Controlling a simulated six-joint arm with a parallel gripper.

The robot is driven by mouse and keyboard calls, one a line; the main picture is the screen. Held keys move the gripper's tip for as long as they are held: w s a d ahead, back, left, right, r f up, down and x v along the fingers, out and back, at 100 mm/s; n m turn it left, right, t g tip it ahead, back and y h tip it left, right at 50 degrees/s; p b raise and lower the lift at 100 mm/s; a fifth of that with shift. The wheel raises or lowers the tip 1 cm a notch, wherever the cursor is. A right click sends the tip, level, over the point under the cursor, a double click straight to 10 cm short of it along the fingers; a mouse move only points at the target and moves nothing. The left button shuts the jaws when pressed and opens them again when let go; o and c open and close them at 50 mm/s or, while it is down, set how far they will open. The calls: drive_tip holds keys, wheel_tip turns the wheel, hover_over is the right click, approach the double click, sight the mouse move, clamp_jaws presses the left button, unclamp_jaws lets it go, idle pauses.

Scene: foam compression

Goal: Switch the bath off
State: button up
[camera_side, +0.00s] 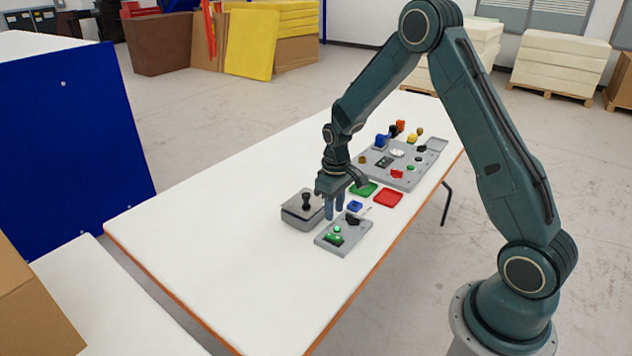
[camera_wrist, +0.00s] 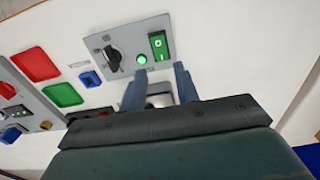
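The grey control panel (camera_side: 352,241) lies on the white table and carries a green rocker switch (camera_side: 333,240), a lit green lamp (camera_side: 338,229) and a black knob (camera_side: 352,219). The wrist view shows the rocker switch (camera_wrist: 158,45), lamp (camera_wrist: 141,60) and knob (camera_wrist: 112,57) beyond my fingertips. The grey box (camera_side: 302,211) with a black knob on its lid, which looks like the bath, stands left of the panel. My gripper (camera_side: 334,211) is above the gap between box and panel, fingers pointing down. In the wrist view my gripper (camera_wrist: 158,78) is open, with nothing held.
A blue block (camera_side: 355,206), a green pad (camera_side: 363,189) and a red pad (camera_side: 388,198) lie behind the panel. A larger grey tray (camera_side: 400,181) with several small coloured parts is farther back. The table's left and front (camera_side: 220,260) are clear.

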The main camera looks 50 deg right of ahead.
sight(334, 236)
wheel_tip(334, 236, down, 8)
drive_tip(key=shift+f, duration=0.1)
idle(0.4)
clamp_jaws()
drive_tip(key=shift+s+t, duration=0.15)
drive_tip(key=shift+t, duration=0.35)
drive_tip(key=shift+s+t, duration=0.25)
drive_tip(key=shift+t, duration=1.15)
